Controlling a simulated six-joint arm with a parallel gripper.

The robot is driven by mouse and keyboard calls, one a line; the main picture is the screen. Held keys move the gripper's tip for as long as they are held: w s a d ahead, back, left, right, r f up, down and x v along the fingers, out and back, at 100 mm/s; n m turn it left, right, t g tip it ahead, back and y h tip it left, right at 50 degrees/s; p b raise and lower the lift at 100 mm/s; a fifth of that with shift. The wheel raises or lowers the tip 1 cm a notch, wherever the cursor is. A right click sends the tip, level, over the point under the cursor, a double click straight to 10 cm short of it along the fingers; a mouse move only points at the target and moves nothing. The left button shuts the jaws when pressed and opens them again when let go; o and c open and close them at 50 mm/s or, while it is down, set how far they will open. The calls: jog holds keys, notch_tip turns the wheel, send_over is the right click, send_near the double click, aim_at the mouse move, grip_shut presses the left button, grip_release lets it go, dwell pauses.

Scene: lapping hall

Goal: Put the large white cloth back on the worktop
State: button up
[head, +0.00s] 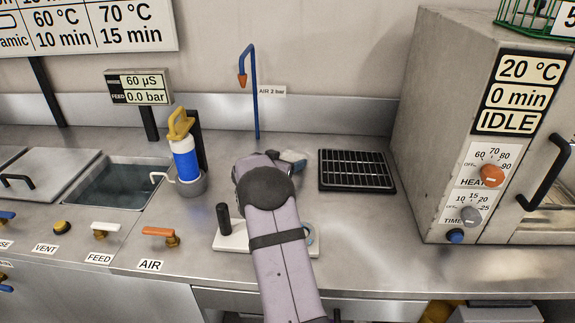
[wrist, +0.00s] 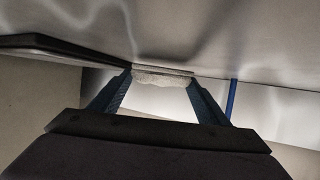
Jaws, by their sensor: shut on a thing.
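The white cloth (wrist: 163,79) shows in the wrist view as a crumpled, pale strip between the tips of my gripper (wrist: 160,84). The blue fingers are shut on it. The cloth is at or close above the steel worktop (head: 355,220), left of the black rack. I cannot tell whether it touches the surface.
A black grid rack (head: 357,170) lies right of my gripper. A blue-and-white bottle (head: 185,158) in a holder and an open basin (head: 120,187) are left. A blue air pipe (head: 255,95) rises behind. A white plate (head: 232,243) with a black post lies beneath my arm. The heater cabinet (head: 440,110) is right.

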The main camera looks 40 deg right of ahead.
jog(key=shift+f, duration=0.45)
jog(key=shift+f, duration=0.15)
jog(key=o, duration=1.1)
jog(key=shift+o, duration=0.2)
jog(key=shift+s+a+r, duration=0.2)
jog(key=shift+a+r, duration=0.2)
jog(key=shift+a, duration=0.15)
jog(key=shift+v, duration=3.15)
